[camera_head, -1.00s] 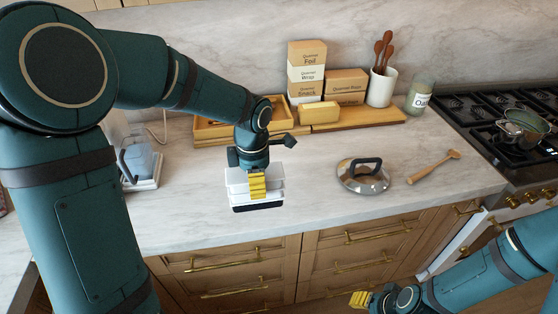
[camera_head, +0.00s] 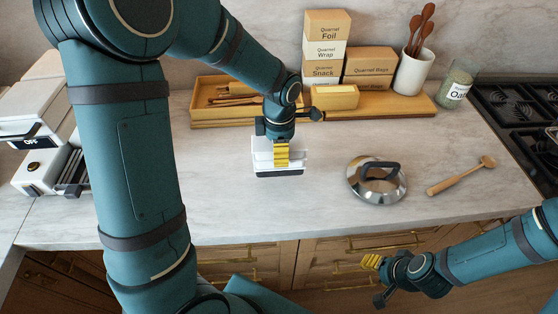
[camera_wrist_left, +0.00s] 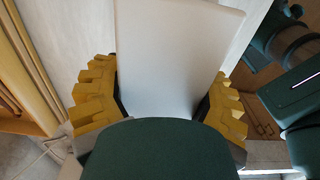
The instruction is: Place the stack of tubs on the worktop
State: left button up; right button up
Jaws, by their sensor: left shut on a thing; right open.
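The stack of tubs (camera_head: 264,160) is white with a dark bottom and is roughly upright over the worktop (camera_head: 225,205), in front of the wooden tray. I cannot tell whether its base touches the surface. My left gripper (camera_head: 282,155) points down and is shut on the stack. In the left wrist view the white top of the stack (camera_wrist_left: 175,60) lies between the yellow fingers of my left gripper (camera_wrist_left: 165,110). My right gripper (camera_head: 373,262) is open and empty, in front of the drawers at the lower right.
A wooden tray (camera_head: 200,115) and a board (camera_head: 400,105) with boxes stand behind. A pot lid (camera_head: 377,188) and a mallet (camera_head: 450,180) lie to the right, before the stove (camera_head: 515,120). White appliances (camera_head: 38,120) stand at left. Worktop around the stack is clear.

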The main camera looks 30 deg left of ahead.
pick_arm(q)
jog(key=shift+w+f, duration=0.1)
jog(key=shift+f, duration=2.25)
jog(key=shift+f+b, duration=0.15)
jog(key=shift+b, duration=0.2)
jog(key=o, duration=1.4)
jog(key=shift+r+p, duration=0.3)
jog(key=shift+r, duration=0.05)
notch_tip(320, 180, up, 12)
jog(key=shift+f+p, duration=0.15)
jog(key=shift+p, duration=0.35)
